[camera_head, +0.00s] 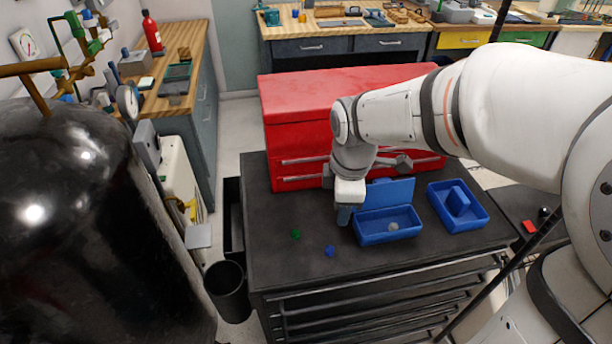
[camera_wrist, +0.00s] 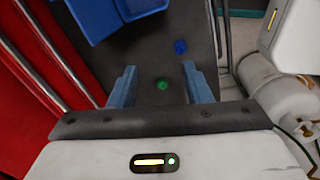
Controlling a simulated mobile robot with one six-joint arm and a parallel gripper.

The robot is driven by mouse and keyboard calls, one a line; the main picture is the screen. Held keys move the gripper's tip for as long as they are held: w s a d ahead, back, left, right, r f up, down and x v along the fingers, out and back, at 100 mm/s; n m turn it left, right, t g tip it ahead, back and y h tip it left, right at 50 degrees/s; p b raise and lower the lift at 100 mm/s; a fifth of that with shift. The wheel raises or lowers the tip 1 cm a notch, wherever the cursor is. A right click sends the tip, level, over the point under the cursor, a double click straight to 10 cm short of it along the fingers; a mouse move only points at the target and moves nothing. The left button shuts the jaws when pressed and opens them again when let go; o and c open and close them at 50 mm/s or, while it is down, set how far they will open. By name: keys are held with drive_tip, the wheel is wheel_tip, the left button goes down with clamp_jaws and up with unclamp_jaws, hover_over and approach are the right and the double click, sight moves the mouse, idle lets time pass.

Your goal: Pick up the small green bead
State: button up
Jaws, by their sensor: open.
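The small green bead (camera_head: 295,234) lies on the dark top of the tool cabinet (camera_head: 280,262), toward its left side. In the wrist view the green bead (camera_wrist: 163,85) shows between my two blue fingers, farther off on the surface. My gripper (camera_head: 343,214) is above the cabinet top, to the right of the bead and by the left end of a blue box. In the wrist view my gripper (camera_wrist: 159,84) is open, with nothing held between its fingers.
A blue bead (camera_head: 330,251) lies right of the green one. An open blue box (camera_head: 372,232) holding a small grey piece and a second blue box (camera_head: 470,218) stand to the right. A red toolbox (camera_head: 285,140) stands behind. A black bin (camera_head: 228,290) hangs at left.

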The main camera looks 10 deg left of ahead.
sight(296, 232)
drive_tip(key=w+a+f+n+g, duration=0.1)
drive_tip(key=a+f+n, duration=0.2)
drive_tip(key=a+n, duration=0.6)
drive_tip(key=f, duration=0.2)
drive_tip(key=f+p, duration=0.1)
drive_tip(key=f, duration=0.2)
drive_tip(key=f+p, duration=0.1)
drive_tip(key=f, duration=0.2)
drive_tip(key=shift+s+a+f, duration=0.1)
drive_tip(key=shift+a, duration=0.25)
clamp_jaws()
